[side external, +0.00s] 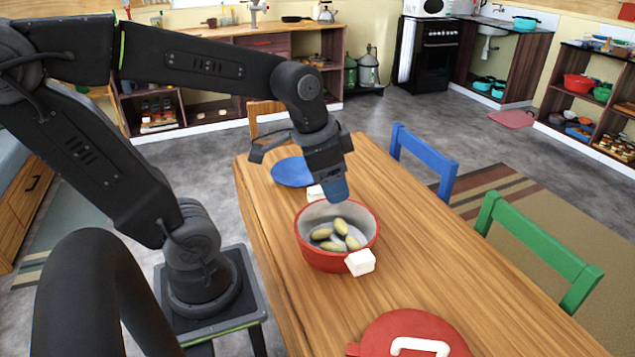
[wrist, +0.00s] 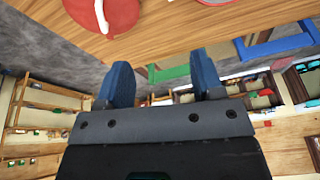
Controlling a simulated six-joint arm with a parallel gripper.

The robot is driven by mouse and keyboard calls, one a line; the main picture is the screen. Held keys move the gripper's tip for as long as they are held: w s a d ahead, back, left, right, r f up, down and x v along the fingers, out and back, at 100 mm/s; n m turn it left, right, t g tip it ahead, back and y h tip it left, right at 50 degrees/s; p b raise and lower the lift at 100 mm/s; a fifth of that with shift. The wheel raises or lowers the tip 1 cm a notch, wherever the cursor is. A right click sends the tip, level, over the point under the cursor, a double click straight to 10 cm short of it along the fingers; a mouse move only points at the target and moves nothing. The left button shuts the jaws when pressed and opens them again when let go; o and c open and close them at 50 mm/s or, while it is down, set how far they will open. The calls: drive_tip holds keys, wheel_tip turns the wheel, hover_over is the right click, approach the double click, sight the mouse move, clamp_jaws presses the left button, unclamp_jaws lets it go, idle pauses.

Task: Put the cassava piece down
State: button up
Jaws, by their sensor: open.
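Several greenish-tan cassava pieces (side external: 340,226) lie together inside the red pot (side external: 322,260) on the wooden table in the side external view. The pot has a grey inside and white handles. My gripper (side external: 336,193) is just above the far rim of the pot, with its blue fingers pointing down. In the wrist view the two blue fingers of my gripper (wrist: 162,82) stand wide apart with nothing between them. No cassava piece shows in the wrist view.
A red lid (side external: 452,335) with a white handle lies on the near table; the lid also shows in the wrist view (wrist: 122,14). A blue plate (side external: 290,173) lies behind the pot. Blue (side external: 424,158) and green (side external: 535,250) chairs stand along the right edge. Table right of the pot is clear.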

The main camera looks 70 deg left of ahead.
drive_tip(key=s+d, duration=0.1)
drive_tip(key=s+d+r+n+t, duration=0.2)
drive_tip(key=s, duration=0.1)
drive_tip(key=shift+d, duration=0.3)
